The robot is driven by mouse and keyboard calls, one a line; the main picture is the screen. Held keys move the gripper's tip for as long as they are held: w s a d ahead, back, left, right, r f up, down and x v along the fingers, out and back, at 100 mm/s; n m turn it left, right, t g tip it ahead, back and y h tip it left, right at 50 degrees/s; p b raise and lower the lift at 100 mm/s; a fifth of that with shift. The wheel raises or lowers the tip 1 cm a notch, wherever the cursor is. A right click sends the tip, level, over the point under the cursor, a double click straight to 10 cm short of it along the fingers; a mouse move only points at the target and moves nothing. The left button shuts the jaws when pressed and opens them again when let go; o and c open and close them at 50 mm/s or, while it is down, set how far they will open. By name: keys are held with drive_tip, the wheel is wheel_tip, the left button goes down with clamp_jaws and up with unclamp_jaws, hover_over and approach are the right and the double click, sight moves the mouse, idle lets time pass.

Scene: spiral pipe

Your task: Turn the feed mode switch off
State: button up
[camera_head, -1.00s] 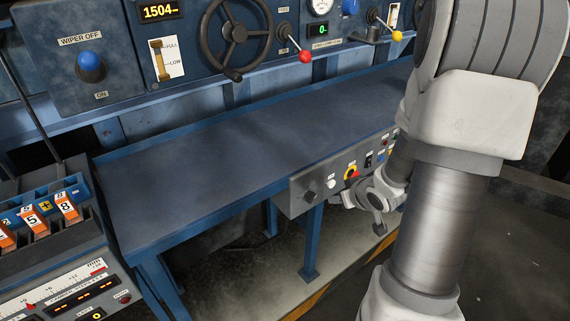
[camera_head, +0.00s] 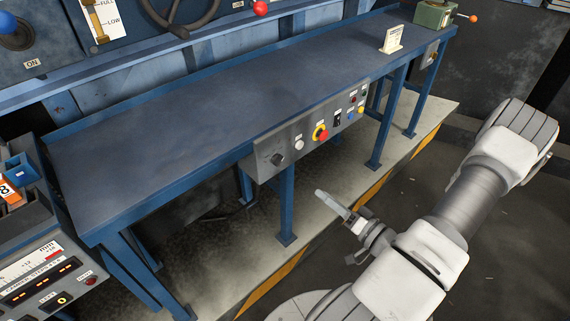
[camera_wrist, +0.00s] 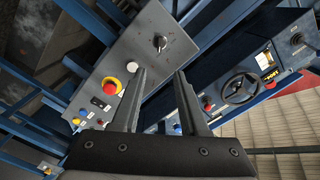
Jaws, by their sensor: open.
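A grey control panel (camera_head: 262,153) hangs at the front edge of the blue bench. It carries a dark rotary knob (camera_head: 277,159), a white button (camera_head: 299,145), a red-on-yellow stop button (camera_head: 320,132), a black switch (camera_head: 337,119) and small coloured buttons. The labels are too small to read, so I cannot tell which one is the feed mode switch. My gripper (camera_head: 333,203) is in front of and below the panel, apart from it. In the wrist view my gripper (camera_wrist: 160,74) is open and empty, with the knob (camera_wrist: 160,43) beyond the fingertips.
The blue bench top (camera_head: 200,120) is mostly bare, with a small cream sign (camera_head: 393,40) and a green box (camera_head: 434,15) at its far right end. Bench legs (camera_head: 287,205) stand below the panel. A digit console (camera_head: 50,270) is at left. Dark floor is open at right.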

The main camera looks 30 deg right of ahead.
sight(281, 162)
drive_tip(key=x, duration=1.6)
drive_tip(key=shift+w+a, duration=0.15)
drive_tip(key=shift+w, duration=0.2)
clamp_jaws()
